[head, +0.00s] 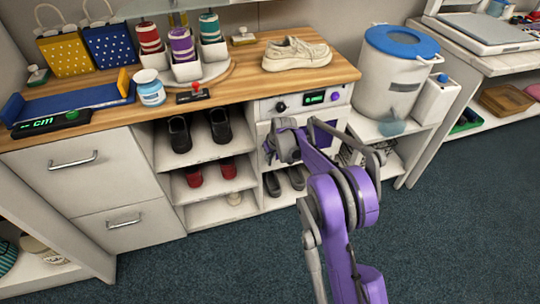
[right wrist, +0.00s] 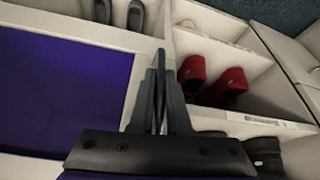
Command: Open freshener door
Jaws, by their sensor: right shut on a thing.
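The freshener (head: 278,106) is a white unit built in under the right end of the wooden counter, with a dark green-lit display and a purple knob. Its door has a purple window (head: 324,131), which fills the left of the right wrist view (right wrist: 70,90). My right gripper (head: 270,150) is at the door's left edge, shut on the door handle. The fingers show close together in the right wrist view (right wrist: 162,85), and they mostly hide the handle. My arm covers much of the door, so I cannot tell whether it is ajar. My left gripper is out of view.
Left of the freshener are open shelves with black shoes (head: 219,126) and red shoes (head: 228,168). Grey shoes (head: 272,183) sit below it. A white bucket with a blue lid (head: 402,42) stands to the right. The carpet (head: 440,235) in front is clear.

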